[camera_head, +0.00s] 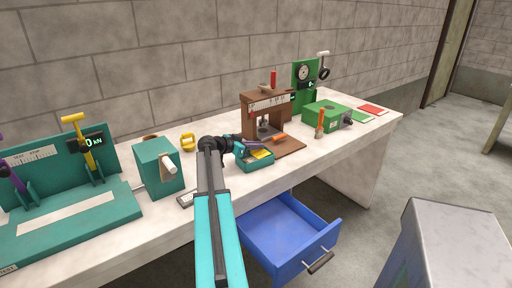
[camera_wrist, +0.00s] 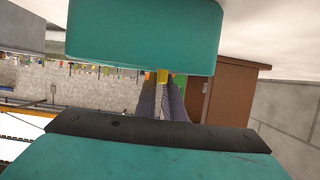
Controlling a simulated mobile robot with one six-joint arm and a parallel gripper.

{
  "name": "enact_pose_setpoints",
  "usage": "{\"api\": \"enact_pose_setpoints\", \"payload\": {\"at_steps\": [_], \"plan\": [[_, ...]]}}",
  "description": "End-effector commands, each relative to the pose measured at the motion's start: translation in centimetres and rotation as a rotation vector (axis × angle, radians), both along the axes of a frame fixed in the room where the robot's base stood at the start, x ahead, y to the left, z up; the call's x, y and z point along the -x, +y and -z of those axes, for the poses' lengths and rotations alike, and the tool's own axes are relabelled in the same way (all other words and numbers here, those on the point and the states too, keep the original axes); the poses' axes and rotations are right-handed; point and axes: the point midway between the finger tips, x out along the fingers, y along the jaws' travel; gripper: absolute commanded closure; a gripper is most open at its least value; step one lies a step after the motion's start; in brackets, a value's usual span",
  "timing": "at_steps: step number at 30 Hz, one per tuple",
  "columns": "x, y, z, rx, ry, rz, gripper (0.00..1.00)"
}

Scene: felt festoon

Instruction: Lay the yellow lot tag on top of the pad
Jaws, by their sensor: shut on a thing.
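I cannot tell for sure which thing is the pad; a red flat piece (camera_head: 372,109) and a green-edged one (camera_head: 356,116) lie at the far right.
The brown press stand (camera_head: 289,110), a green box (camera_head: 325,114) and a green gauge stand (camera_head: 304,76) stand to the right. A teal block (camera_head: 158,167) and a yellow padlock-shaped thing (camera_head: 187,142) stand left. An open blue drawer (camera_head: 290,232) juts out in front.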

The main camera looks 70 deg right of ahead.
Motion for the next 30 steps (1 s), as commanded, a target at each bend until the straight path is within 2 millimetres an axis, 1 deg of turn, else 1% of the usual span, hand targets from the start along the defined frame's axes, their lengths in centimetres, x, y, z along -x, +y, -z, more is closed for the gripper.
{"api": "enact_pose_setpoints", "payload": {"at_steps": [1,5,6,8,9,30], "plan": [[0.44,0.52,2.78,-0.044,-0.015,0.016,1.00],[0.45,0.51,2.73,-0.044,-0.015,0.017,1.00],[0.47,0.53,2.75,-0.044,-0.015,0.018,0.90],[0.43,0.52,2.74,-0.044,-0.015,0.016,0.80],[0.38,0.51,2.69,-0.043,-0.016,0.016,0.73],[-0.04,0.45,1.96,-0.033,-0.019,0.009,0.73]]}}
